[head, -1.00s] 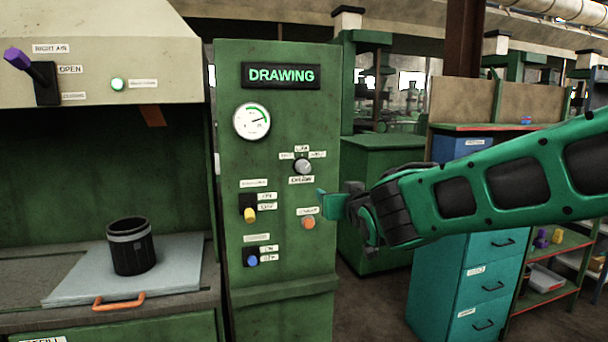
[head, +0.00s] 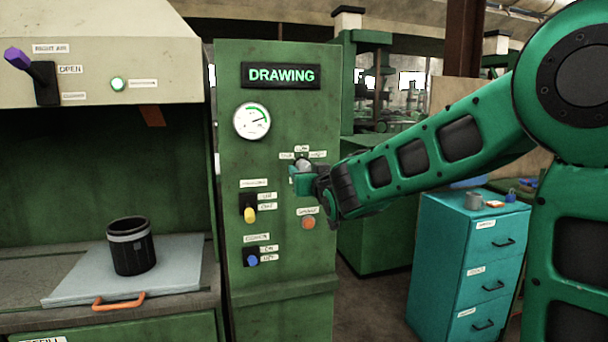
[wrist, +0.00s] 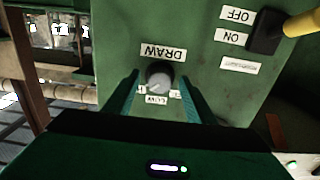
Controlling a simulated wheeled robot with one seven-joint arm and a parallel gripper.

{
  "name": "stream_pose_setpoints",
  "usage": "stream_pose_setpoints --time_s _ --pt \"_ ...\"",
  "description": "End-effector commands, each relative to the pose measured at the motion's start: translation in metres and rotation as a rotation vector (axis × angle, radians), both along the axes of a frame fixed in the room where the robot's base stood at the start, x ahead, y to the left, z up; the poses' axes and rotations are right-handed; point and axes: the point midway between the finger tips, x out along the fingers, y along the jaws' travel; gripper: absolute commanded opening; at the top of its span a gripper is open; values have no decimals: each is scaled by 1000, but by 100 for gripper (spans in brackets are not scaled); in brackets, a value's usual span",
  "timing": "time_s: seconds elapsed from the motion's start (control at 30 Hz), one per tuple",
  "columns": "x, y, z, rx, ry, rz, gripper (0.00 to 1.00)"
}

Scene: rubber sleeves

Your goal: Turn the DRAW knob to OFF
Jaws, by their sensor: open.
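The DRAW knob is a round grey knob on the green panel (head: 280,215), below the dial. In the wrist view, which is upside down, the knob (wrist: 158,78) sits between the two green fingers of my gripper (wrist: 160,82), beside the DRAW label (wrist: 163,52). A gap shows between each finger and the knob, so the jaws are open around or just in front of it. In the head view my gripper (head: 302,180) covers the knob's lower part and the DRAW label. The small position labels around the knob are mostly too small to read.
A lit DRAWING sign (head: 281,75) and a dial (head: 252,121) are above. A yellow-tipped switch (head: 249,213), an orange button (head: 308,222) and a blue-tipped switch (head: 252,259) lie close below. A black pot (head: 131,247) stands at left.

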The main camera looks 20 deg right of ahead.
Motion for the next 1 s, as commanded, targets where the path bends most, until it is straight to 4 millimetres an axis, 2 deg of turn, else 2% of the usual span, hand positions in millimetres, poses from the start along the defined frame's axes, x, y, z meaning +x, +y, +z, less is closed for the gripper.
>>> stream_pose_setpoints --time_s 0.13,0.4,0.57,0.6,1.0 --pt "7 0 -1 0 1 0 50" --pt "7 0 0 0 1 0 50" --pt "7 0 0 0 1 0 12" --pt "7 0 0 0 1 0 9" --pt "7 0 0 -68 0 0 9"
